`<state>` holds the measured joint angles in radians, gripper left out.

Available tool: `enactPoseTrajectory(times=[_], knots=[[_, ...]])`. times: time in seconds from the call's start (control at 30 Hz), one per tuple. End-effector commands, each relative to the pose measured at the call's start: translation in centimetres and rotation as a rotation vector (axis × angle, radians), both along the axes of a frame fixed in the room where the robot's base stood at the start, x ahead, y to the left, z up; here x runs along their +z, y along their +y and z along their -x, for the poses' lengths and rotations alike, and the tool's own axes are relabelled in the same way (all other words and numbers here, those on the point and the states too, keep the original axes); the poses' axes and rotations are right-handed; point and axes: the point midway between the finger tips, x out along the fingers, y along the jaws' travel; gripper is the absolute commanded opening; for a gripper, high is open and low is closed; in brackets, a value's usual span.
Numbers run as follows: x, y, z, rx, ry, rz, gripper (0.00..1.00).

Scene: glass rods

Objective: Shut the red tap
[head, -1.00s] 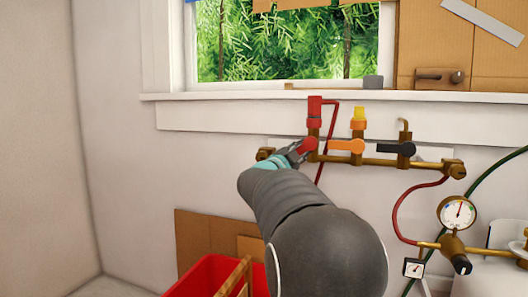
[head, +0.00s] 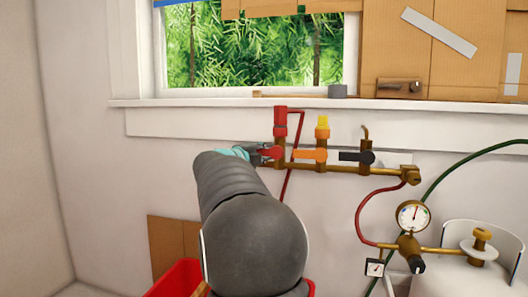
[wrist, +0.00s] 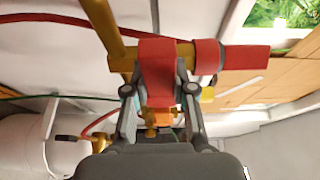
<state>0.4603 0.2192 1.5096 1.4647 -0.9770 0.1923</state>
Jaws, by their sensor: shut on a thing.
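The red tap (head: 276,153) is at the left end of the brass pipe, below a red fitting (head: 281,122). Its lever points left and looks about level, in line with the orange and black levers. My gripper (head: 262,153) comes from the left and is shut on the lever; my arm partly hides it in the head view. In the wrist view the red tap lever (wrist: 158,65) sits between the two fingers of my gripper (wrist: 158,92), with brass pipe behind it.
The orange tap (head: 309,155) and black tap (head: 357,157) are close on the right. A thin red hose (head: 287,187) hangs behind the red tap. A gauge (head: 412,216) and white cylinder (head: 478,240) stand at lower right. A red crate (head: 172,279) is below.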

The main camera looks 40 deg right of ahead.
Motion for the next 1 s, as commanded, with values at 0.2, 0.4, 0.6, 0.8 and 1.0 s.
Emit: enactPoseTrajectory(times=[0.2, 0.4, 0.6, 0.8, 1.0], knots=[[0.0, -0.06, 0.06, -0.002, -0.013, -0.008, 0.0], [0.01, 0.0, 0.02, -0.001, -0.013, -0.008, 0.0], [0.04, 0.07, -0.05, 0.001, -0.013, -0.007, 0.51], [0.05, 0.19, -0.15, 0.003, -0.012, -0.007, 0.51], [0.11, 0.85, -0.07, 0.004, -0.012, -0.006, 0.51]])
